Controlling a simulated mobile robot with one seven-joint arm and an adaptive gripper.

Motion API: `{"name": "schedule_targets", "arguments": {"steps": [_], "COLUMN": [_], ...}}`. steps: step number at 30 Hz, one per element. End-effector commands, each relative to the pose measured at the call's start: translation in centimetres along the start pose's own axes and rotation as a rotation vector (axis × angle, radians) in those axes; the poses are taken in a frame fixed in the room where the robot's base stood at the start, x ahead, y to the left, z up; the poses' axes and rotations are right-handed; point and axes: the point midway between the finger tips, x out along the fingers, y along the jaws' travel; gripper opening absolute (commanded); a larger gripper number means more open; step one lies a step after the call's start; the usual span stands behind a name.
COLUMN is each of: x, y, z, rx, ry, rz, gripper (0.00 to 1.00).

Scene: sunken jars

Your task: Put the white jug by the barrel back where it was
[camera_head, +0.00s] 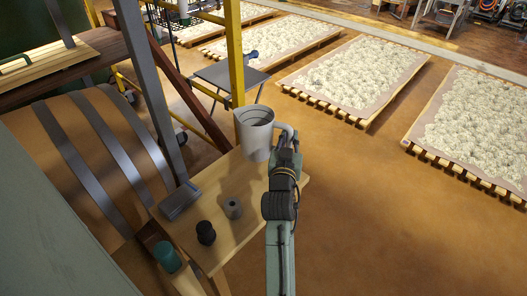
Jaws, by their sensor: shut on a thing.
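The white jug (253,133) is upright at the far end of a small wooden table (238,219). Its handle is on its right side. My gripper (287,139) is at the handle and shut on the jug. I cannot tell whether the jug's base touches the table or hangs a little above it. The brown barrel (84,155) with dark metal bands lies to the left of the table. My arm comes up from the bottom of the picture and hides the table's right part.
On the table are a grey tray (180,201), a small grey cylinder (233,208) and a black knobbed object (206,233). A teal-capped item (167,257) is at lower left. A yellow post (234,52) rises behind the jug. Open floor lies to the right.

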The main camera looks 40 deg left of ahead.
Motion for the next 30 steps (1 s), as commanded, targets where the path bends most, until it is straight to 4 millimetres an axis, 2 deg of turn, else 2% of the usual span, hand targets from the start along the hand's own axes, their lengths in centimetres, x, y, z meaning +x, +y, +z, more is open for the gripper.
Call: {"name": "schedule_targets", "arguments": {"steps": [6, 13, 18, 22, 30], "x": [-0.1, 0.0, 0.0, 0.0, 0.0], "y": [-0.1, 0.0, 0.0, 0.0, 0.0], "z": [4.1, 6.4, 8.8, 9.6, 9.7], "rx": [-0.003, -0.001, -0.002, -0.001, 0.000], "ry": [-0.005, -0.003, -0.004, -0.002, -0.002], "rz": [-0.001, 0.000, 0.000, -0.002, -0.001], "gripper": [0.00, 0.00, 0.00, 0.00, 0.00]}}
